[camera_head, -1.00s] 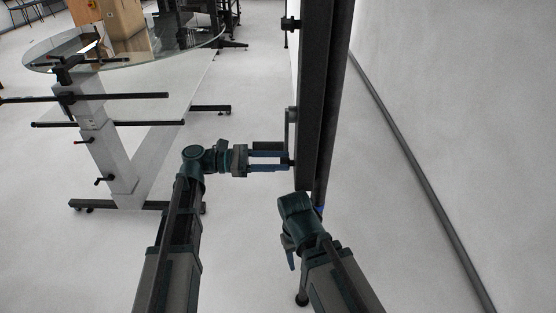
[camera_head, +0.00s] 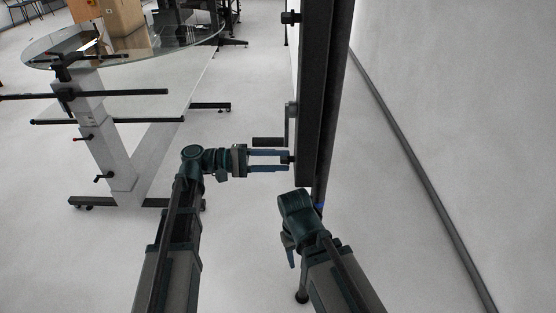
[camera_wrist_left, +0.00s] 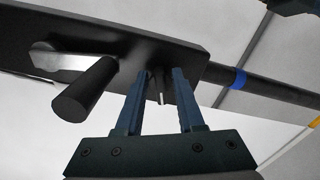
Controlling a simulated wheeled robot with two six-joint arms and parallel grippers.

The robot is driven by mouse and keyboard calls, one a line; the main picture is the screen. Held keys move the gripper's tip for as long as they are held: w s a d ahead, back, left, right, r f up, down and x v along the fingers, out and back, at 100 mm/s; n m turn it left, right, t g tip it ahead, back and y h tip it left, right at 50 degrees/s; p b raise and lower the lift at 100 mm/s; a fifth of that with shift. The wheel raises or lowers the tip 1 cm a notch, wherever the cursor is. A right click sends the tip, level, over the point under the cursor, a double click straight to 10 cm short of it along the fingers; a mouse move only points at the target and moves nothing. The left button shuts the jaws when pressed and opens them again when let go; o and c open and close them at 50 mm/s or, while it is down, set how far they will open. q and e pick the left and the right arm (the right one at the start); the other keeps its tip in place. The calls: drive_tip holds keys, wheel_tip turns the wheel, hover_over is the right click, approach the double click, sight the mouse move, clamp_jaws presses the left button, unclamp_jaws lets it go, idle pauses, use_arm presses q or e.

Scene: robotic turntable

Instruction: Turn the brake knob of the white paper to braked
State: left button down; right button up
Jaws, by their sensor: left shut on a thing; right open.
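My left gripper (camera_head: 287,160) is shut on the brake knob (camera_head: 289,159), a small dark knob on the side of the dark upright post (camera_head: 318,90). The left wrist view shows the fingertips (camera_wrist_left: 162,80) on either side of a thin, light-coloured part at the post; the knob itself is mostly hidden between them. How the knob is turned cannot be made out. My right gripper (camera_head: 290,256) is open, low beside the post, partly hidden by its own wrist and apart from the knob.
A crank with a black handle (camera_head: 268,141) sits on the post just above my left fingers; it shows in the left wrist view (camera_wrist_left: 86,90) too. A glass-topped turntable stand (camera_head: 108,150) is at the left. Floor between is clear.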

use_arm(q)
drive_tip(key=shift+f+m, duration=0.15)
drive_tip(key=shift+m, duration=0.8)
drive_tip(key=shift+f+m, duration=0.1)
drive_tip(key=shift+m, duration=0.85)
drive_tip(key=shift+s, duration=0.1)
drive_tip(key=c, duration=0.9)
unclamp_jaws()
drive_tip(key=shift+o, duration=0.2)
drive_tip(key=shift+a, duration=0.1)
drive_tip(key=a, duration=1.3)
drive_tip(key=shift+a, duration=0.4)
